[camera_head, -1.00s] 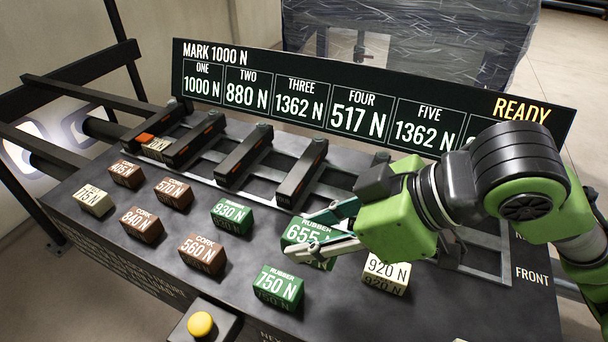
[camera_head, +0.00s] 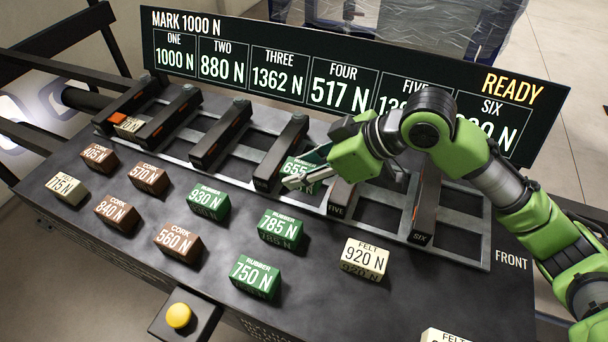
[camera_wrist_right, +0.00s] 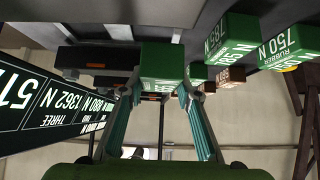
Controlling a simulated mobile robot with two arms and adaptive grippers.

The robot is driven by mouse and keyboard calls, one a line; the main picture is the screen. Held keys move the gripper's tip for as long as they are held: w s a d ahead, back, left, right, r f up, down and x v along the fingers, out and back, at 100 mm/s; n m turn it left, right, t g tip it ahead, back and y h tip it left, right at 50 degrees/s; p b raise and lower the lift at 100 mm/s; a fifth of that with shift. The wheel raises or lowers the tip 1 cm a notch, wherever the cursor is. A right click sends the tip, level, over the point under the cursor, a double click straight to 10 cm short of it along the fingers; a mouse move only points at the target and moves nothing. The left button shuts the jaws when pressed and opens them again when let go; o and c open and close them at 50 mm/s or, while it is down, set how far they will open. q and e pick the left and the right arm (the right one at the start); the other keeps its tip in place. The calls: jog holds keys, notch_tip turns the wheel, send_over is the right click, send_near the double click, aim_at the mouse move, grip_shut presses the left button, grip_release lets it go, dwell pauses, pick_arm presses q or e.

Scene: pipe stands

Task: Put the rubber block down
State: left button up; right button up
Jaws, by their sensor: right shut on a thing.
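The green rubber block marked 655 (camera_head: 297,167) is held between the fingers of my right gripper (camera_head: 306,170). It is over the black rack, between two sloping dark bars; the bar to its right is labelled FIVE. I cannot tell whether the block touches the rack. In the right wrist view the green block (camera_wrist_right: 162,65) sits between the two fingertips, close under the dark structure. Part of its front is hidden by a finger in the head view. My left gripper is not in view.
Rubber blocks 930 N (camera_head: 208,203), 785 N (camera_head: 281,230) and 750 N (camera_head: 256,277) stand on the dark bench, with several cork and felt blocks. A display board (camera_head: 343,80) reading READY stands behind the rack. A yellow button (camera_head: 178,316) is at the front.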

jog(key=shift+w+f, duration=0.4)
jog(key=shift+f, duration=0.1)
jog(key=f, duration=0.2)
jog(key=f+p, duration=0.1)
jog(key=shift+w+d+f, duration=0.15)
jog(key=shift+w+f, duration=0.25)
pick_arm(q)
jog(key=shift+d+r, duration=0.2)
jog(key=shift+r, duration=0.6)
pick_arm(e)
jog(key=shift+f, duration=0.15)
jog(key=o, duration=1.2)
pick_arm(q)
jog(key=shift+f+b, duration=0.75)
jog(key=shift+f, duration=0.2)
pick_arm(e)
jog(key=v, duration=1.2)
